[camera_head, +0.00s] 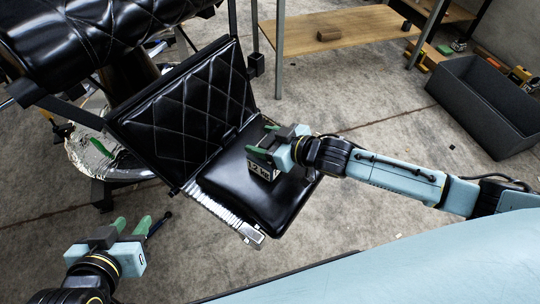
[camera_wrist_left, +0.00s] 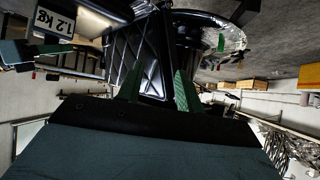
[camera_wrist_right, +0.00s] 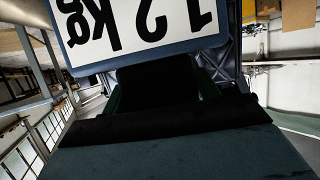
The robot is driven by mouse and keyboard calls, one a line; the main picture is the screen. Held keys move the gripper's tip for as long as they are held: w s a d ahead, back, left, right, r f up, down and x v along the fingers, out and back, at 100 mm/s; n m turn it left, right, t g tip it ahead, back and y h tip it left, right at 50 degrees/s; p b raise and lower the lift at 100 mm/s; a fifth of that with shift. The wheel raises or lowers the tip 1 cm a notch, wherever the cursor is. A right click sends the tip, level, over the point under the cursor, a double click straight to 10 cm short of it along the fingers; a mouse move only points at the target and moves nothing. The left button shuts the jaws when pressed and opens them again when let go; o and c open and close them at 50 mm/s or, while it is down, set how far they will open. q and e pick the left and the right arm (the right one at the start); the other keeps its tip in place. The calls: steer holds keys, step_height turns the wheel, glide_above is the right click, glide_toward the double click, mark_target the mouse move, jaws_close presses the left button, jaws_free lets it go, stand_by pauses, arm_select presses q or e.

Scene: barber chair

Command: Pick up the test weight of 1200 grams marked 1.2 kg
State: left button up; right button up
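The test weight, a dark block with a white label marked 1.2 kg (camera_head: 263,170), is at the black seat of the barber chair. Its label shows upside down and close up in the right wrist view (camera_wrist_right: 135,25), and small in the left wrist view (camera_wrist_left: 55,22). My right gripper (camera_head: 262,152) is at the top of the weight, with a dark part of it between the fingers. Whether the weight touches the seat I cannot tell. My left gripper (camera_head: 131,226) is open and empty, apart from the chair at the lower left.
The black quilted chair back (camera_head: 190,110) and seat (camera_head: 250,200) surround the weight's spot, with a ribbed metal strip (camera_head: 222,212) along the near edge. A dark grey bin (camera_head: 480,110) stands at the right.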

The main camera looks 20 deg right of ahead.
jaws_close()
steer(key=shift+w+r, duration=0.1)
steer(key=shift+r, duration=0.05)
steer(key=shift+r, duration=0.15)
